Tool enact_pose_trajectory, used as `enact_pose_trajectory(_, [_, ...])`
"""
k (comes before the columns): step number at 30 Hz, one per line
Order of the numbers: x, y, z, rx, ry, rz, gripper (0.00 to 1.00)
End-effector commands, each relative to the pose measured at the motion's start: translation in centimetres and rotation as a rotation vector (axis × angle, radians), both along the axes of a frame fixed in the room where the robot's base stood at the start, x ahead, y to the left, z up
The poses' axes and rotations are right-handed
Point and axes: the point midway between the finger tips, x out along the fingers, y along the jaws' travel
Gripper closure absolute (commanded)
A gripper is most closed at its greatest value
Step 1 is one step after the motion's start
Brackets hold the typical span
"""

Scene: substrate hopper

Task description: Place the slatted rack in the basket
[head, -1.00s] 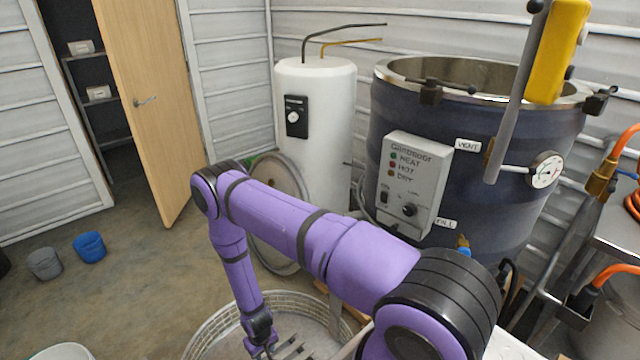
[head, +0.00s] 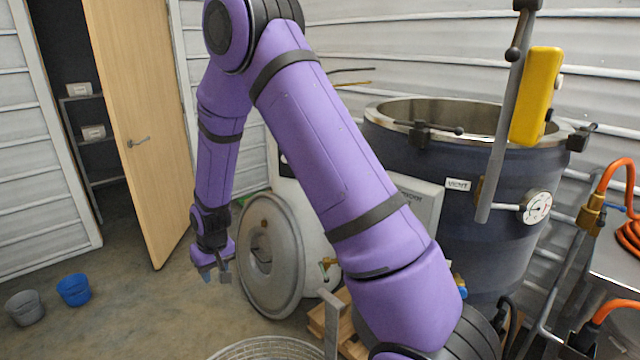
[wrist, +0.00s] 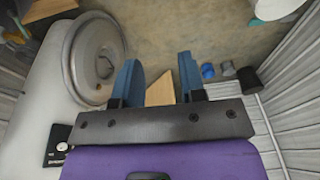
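My gripper (head: 215,272) is raised at the left of the head view, beside the lid leaning on the white tank. In the wrist view my gripper (wrist: 158,78) shows two blue fingers apart with nothing between them. The basket (head: 268,345) is a round, light metal container at the bottom edge of the head view; only its far rim and a bit of its inside show. A grey upright strip (head: 331,318) stands at its right; I cannot tell what it belongs to. I cannot see the slatted rack in either current view; the basket's lower part is out of frame.
A large round metal lid (head: 270,252) leans by the white tank. A dark blue vessel (head: 480,225) with clamps and a gauge stands at the right. A wooden door (head: 140,110) stands ajar. A blue bucket (head: 74,290) and grey bucket (head: 25,308) sit on open floor.

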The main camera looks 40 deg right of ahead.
Motion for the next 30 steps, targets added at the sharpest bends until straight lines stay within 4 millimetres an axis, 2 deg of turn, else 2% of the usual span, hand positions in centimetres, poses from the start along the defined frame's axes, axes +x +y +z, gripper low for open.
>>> enact_pose_trajectory(1, [-0.3, -0.2, 2.4, 0.0, -0.016, 0.0, 0.62])
enact_pose_trajectory(6, [-2.2, -1.0, 9.1, 0.0, -0.048, 0.001, 0.62])
enact_pose_trajectory(15, [-7.5, -2.3, 19.3, -0.003, -0.102, -0.001, 0.62])
enact_pose_trajectory(24, [-14.8, -3.6, 27.1, -0.011, -0.158, -0.004, 0.62])
enact_pose_trajectory(30, [-20.4, -4.4, 30.8, -0.018, -0.195, -0.01, 0.62])
